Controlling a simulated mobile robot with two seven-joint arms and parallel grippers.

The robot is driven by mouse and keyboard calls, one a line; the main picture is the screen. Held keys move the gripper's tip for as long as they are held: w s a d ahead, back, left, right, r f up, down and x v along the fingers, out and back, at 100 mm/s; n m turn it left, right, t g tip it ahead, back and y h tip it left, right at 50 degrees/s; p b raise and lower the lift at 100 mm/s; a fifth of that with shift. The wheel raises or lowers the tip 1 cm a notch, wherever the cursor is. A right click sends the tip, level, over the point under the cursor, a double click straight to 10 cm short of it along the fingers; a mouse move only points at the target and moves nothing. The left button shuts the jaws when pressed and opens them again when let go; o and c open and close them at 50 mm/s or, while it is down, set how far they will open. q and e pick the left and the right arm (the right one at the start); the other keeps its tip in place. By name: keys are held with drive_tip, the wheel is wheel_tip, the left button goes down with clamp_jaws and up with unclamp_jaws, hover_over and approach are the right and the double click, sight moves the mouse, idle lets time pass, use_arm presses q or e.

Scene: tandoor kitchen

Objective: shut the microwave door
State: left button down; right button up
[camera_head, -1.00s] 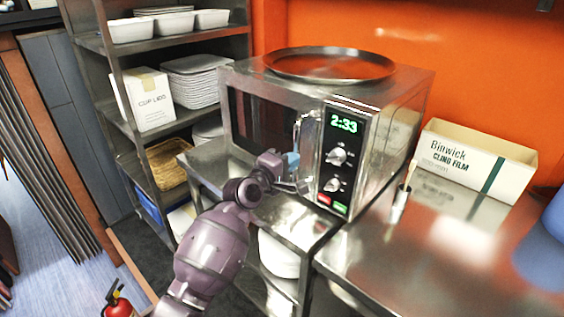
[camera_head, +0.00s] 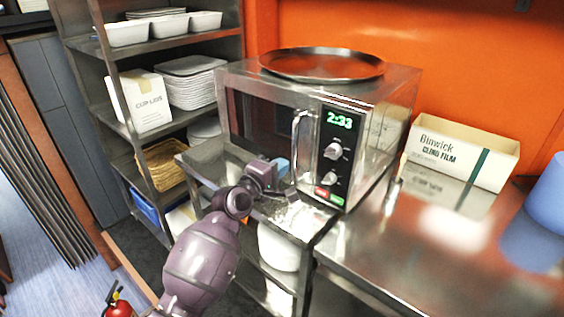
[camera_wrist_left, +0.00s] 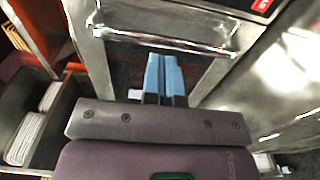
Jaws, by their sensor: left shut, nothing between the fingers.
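The microwave (camera_head: 385,112) stands on a steel stand, with a dark-windowed door (camera_head: 258,122) at its left front and a vertical handle (camera_head: 297,135). The door looks flush with the control panel, though a small gap cannot be ruled out. My left gripper (camera_head: 281,168) is in front of the lower part of the door, below the handle. Its blue fingers are together and empty. My right gripper is out of view.
A round tray (camera_head: 322,64) lies on top of the microwave. A steel counter (camera_head: 400,260) at right holds a cling film box (camera_head: 455,152) and a blue container (camera_head: 548,190). A shelf rack (camera_head: 128,128) with dishes and boxes stands at left. A fire extinguisher (camera_head: 118,305) is at lower left.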

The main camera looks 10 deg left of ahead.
use_arm(q)
drive_tip(key=s+a+m+y, duration=0.1)
drive_tip(key=s+a+m, duration=0.2)
drive_tip(key=s+m, duration=0.35)
drive_tip(key=s+a+f+m+g+y, duration=0.2)
drive_tip(key=s+a+f, duration=0.3)
drive_tip(key=s+f, duration=0.7)
drive_tip(key=s+a+f+m+g+y, duration=0.2)
drive_tip(key=s+a+f+m+y, duration=0.2)
drive_tip(key=s+f, duration=0.9)
drive_tip(key=s+a+m, duration=0.1)
drive_tip(key=s, duration=0.1)
drive_tip(key=shift+s+a+g+y, duration=0.15)
drive_tip(key=shift+s+g+y, duration=0.15)
drive_tip(key=shift+g+y, duration=0.1)
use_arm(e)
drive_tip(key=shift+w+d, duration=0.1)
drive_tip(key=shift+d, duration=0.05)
use_arm(q)
drive_tip(key=shift+f+m, duration=0.1)
drive_tip(key=shift+m, duration=0.15)
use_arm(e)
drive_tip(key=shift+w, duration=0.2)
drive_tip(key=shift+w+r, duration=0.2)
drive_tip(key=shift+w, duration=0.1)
